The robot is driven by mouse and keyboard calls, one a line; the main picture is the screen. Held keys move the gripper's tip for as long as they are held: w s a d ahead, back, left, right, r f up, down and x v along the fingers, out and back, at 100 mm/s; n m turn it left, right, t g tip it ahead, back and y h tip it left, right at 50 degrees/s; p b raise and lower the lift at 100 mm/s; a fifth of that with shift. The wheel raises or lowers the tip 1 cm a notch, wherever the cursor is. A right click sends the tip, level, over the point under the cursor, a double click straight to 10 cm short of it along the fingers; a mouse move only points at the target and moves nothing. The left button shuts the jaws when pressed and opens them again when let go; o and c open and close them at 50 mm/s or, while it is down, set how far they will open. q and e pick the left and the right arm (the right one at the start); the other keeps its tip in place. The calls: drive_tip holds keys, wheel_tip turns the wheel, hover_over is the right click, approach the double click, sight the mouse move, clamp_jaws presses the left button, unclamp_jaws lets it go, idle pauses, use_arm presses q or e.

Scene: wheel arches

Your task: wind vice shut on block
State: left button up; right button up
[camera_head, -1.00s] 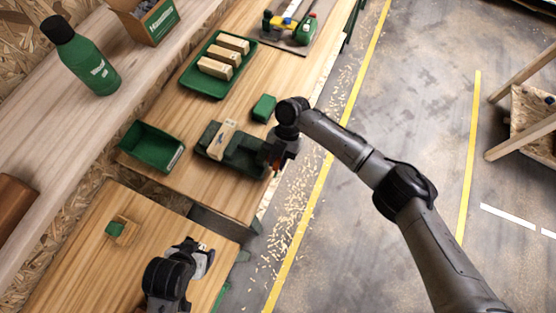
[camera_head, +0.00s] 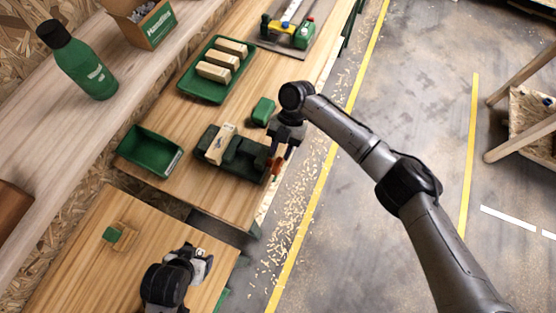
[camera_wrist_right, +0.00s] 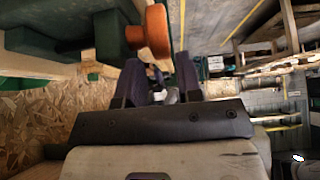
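The dark green vice (camera_head: 250,152) stands on the wooden bench. A pale wooden block (camera_head: 221,144) sits upright in it at the left; I cannot tell whether both jaws touch it. The orange handle (camera_head: 275,168) is at the vice's right end, over the bench edge. In the right wrist view the round orange handle (camera_wrist_right: 150,36) is large, just beyond the fingertips. My right gripper (camera_head: 281,150) is beside the handle; its fingers (camera_wrist_right: 160,72) are apart with nothing between them. My left gripper (camera_head: 203,258) is over the lower table, far from the vice; its fingers are unclear.
A green bin (camera_head: 150,150) is left of the vice and a small green box (camera_head: 263,111) behind it. A green tray (camera_head: 205,88) holds three blocks. A bottle (camera_head: 80,62) stands on the shelf.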

drive_tip(key=v, duration=0.8)
drive_tip(key=shift+r+b, duration=0.25)
drive_tip(key=shift+b, duration=0.15)
drive_tip(key=shift+w, duration=0.1)
